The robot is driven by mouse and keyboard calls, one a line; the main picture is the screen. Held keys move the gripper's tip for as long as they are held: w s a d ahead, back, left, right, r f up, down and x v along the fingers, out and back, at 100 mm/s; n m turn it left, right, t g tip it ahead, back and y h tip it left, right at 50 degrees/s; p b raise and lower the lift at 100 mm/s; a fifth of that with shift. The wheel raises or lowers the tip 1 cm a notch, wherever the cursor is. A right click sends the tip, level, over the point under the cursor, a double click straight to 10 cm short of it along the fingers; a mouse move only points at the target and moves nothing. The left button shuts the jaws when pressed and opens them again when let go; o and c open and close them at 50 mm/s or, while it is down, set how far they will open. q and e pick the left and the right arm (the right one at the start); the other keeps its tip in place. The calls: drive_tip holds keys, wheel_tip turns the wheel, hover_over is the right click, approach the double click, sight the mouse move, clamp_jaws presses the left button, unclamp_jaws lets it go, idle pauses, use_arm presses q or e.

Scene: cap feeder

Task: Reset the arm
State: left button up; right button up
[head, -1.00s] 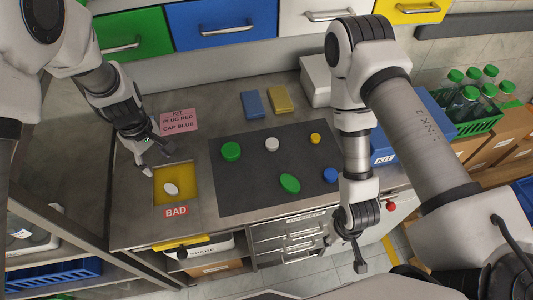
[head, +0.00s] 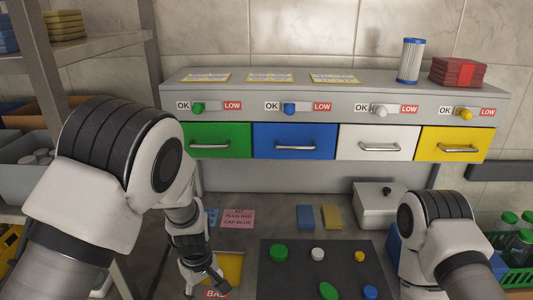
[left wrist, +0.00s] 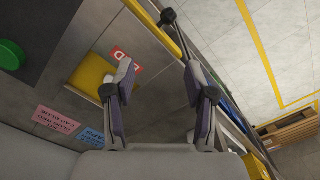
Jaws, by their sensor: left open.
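My left gripper (head: 206,284) hangs over the left part of the bench, beside the yellow BAD tray (head: 232,266). In the left wrist view my left gripper (left wrist: 150,55) has its two fingers spread apart with nothing between them. The yellow tray (left wrist: 88,76) lies beyond one finger, which partly covers it. A small pale piece shows at the tray beside that finger, too hidden to identify. My right arm comes in at the lower right of the head view, but its gripper is out of view.
A dark mat (head: 286,257) holds several caps, among them a green one (head: 278,252). Behind it is a feeder with green (head: 219,136), blue (head: 294,137), white (head: 380,139) and yellow (head: 457,140) drawers, all closed. A lidded grey box (head: 380,209) stands right of two sponges.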

use_arm(q)
drive_tip(key=s+a+f+m+b, duration=0.3)
drive_tip(key=s+a+f+m, duration=0.1)
drive_tip(key=s+f, duration=0.7)
drive_tip(key=s+a+f+m+b, duration=0.3)
drive_tip(key=s+a+f, duration=0.3)
drive_tip(key=s+f, duration=0.5)
drive_tip(key=s+m, duration=0.1)
drive_tip(key=s, duration=0.2)
drive_tip(key=shift+a+f, duration=0.15)
drive_tip(key=shift+f, duration=0.2)
